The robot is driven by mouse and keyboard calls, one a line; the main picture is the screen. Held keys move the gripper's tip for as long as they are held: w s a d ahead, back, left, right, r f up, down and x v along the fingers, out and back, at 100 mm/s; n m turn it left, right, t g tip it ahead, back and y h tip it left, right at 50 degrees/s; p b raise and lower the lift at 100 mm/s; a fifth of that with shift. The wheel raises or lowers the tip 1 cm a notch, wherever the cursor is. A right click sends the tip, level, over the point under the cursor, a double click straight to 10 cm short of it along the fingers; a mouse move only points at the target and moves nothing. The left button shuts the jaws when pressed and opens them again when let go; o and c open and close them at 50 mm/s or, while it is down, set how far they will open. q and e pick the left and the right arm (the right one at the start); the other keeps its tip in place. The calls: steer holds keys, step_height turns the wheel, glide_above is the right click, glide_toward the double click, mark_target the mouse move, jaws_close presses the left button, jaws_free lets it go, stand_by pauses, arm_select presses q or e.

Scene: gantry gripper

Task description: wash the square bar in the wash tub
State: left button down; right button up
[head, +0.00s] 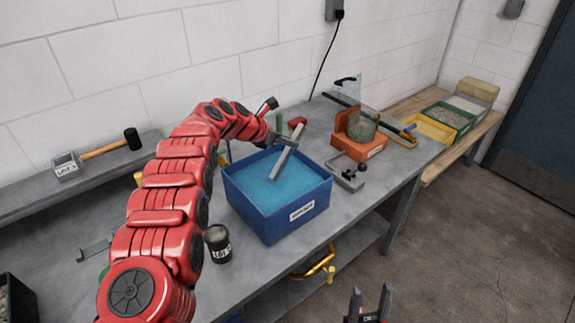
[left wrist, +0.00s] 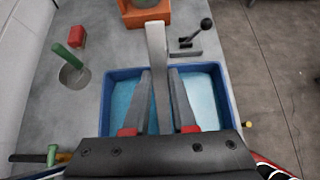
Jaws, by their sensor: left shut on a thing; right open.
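The square bar (head: 287,155) is a grey metal bar held by my left gripper (head: 284,141), slanting down over the wash tub. The wash tub (head: 291,224) is a blue open box of light blue liquid with a white label on its front. The bar's lower end overlaps the liquid; I cannot tell whether it is dipped or just above. In the left wrist view the bar (left wrist: 157,62) stands between the two shut fingers, above the tub (left wrist: 105,95). My right gripper (head: 370,304) is open and empty at the bottom edge, over the floor, away from the bench.
An orange stand with a greenish round piece (head: 359,145) and a grey clamp (head: 346,174) are right of the tub. A dark labelled jar (head: 217,243) stands left of it. A hammer (head: 100,149) lies on a shelf at left. Trays (head: 447,120) sit on the far bench.

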arm_select(q)
steer(key=shift+r+p, duration=2.45)
steer(key=shift+r, duration=1.25)
